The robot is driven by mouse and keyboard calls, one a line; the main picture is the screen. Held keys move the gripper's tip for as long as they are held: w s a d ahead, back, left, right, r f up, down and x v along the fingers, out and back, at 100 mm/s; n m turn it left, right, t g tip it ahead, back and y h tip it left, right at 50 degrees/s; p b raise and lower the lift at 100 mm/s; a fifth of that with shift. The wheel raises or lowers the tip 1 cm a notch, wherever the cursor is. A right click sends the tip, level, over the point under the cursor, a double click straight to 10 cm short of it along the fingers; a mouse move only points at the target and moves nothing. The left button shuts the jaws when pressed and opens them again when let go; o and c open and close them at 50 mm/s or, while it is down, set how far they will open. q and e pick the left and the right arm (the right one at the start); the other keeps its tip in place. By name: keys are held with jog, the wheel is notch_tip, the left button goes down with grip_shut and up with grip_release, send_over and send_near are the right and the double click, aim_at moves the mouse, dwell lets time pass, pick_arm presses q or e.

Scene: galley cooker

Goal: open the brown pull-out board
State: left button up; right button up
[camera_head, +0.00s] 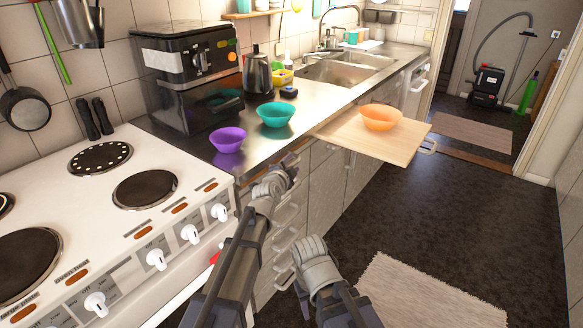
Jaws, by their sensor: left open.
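The brown pull-out board (364,138) is light wood and sticks out from under the worktop, well beyond the counter front. A pale handle (428,146) shows at its outer end. An orange bowl (380,117) rests on the board. My left gripper (290,164) is open by the cabinet fronts, to the left of the board and apart from its handle. My right arm (320,268) is low over the floor in front of the drawers, and its fingers cannot be made out clearly.
A purple bowl (228,139) and a teal bowl (275,114) stand on the steel worktop. The white cooker (105,205) with knobs is at left. Drawer handles (285,215) stick out below my left gripper. Dark floor (460,210) is clear at right, with a rug (420,295).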

pick_arm(q)
jog(key=shift+w, duration=0.1)
grip_shut()
dwell(0.3)
dwell(1.1)
